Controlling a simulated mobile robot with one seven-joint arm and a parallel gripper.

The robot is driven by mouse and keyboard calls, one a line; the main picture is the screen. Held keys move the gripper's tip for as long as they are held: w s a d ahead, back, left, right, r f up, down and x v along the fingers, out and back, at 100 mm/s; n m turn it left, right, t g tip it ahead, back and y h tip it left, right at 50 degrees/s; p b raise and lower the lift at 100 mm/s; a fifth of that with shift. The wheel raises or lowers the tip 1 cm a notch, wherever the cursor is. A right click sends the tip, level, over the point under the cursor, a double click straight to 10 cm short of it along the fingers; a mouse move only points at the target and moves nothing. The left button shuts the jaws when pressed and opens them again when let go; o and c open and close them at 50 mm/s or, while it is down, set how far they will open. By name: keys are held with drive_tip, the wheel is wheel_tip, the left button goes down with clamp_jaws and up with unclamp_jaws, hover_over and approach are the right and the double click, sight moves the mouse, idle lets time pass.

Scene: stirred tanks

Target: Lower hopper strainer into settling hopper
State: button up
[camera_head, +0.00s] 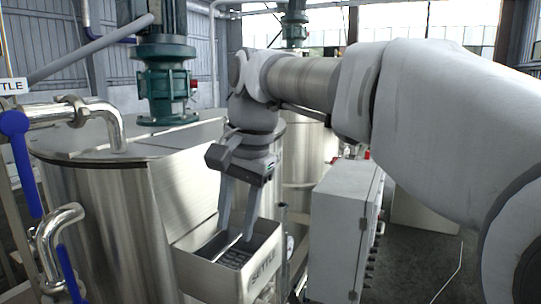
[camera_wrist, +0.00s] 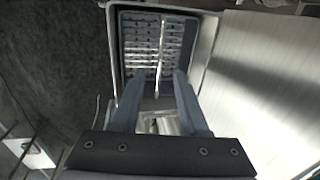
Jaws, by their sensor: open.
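The settling hopper (camera_head: 264,270) is an open steel box lettered "SETTLE" on the side of a large steel tank. The hopper strainer (camera_head: 232,259), a dark slotted basket, sits inside it, below the rim. In the wrist view the strainer (camera_wrist: 136,50) shows rows of slots within the hopper's rim (camera_wrist: 206,45), with a thin light bar handle across its middle. My gripper (camera_head: 236,236) points down into the hopper mouth. In the wrist view its fingers (camera_wrist: 160,76) are apart, one on each side of the bar, with gaps. The strainer's underside is hidden.
The large steel tank (camera_head: 105,205) with a green motor (camera_head: 166,85) on top stands left of the hopper. Pipes with blue valve handles (camera_head: 22,160) are at far left. A grey cabinet (camera_head: 338,235) stands close on the right. Dark floor (camera_wrist: 50,70) lies beside the hopper.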

wheel_tip(320, 180, up, 13)
drive_tip(key=s+d+p, duration=0.1)
drive_tip(key=d+p, duration=0.1)
drive_tip(key=shift+d, duration=0.25)
wheel_tip(320, 180, up, 10)
drive_tip(key=p, duration=0.8)
idle(0.4)
drive_tip(key=s+d+f+n+t+b, duration=0.1)
drive_tip(key=s+d+f, duration=0.3)
drive_tip(key=f, duration=0.7)
drive_tip(key=s+d+f+n+t+h+b, duration=0.1)
drive_tip(key=s+d+f+b, duration=0.3)
drive_tip(key=d+f, duration=0.5)
drive_tip(key=s+d+f+n+t+h+b, duration=0.1)
drive_tip(key=s+d+f, duration=0.4)
drive_tip(key=f, duration=0.8)
drive_tip(key=shift+d+n+t+b, duration=0.7)
drive_tip(key=shift+d+n+t, duration=0.2)
drive_tip(key=shift+d, duration=0.05)
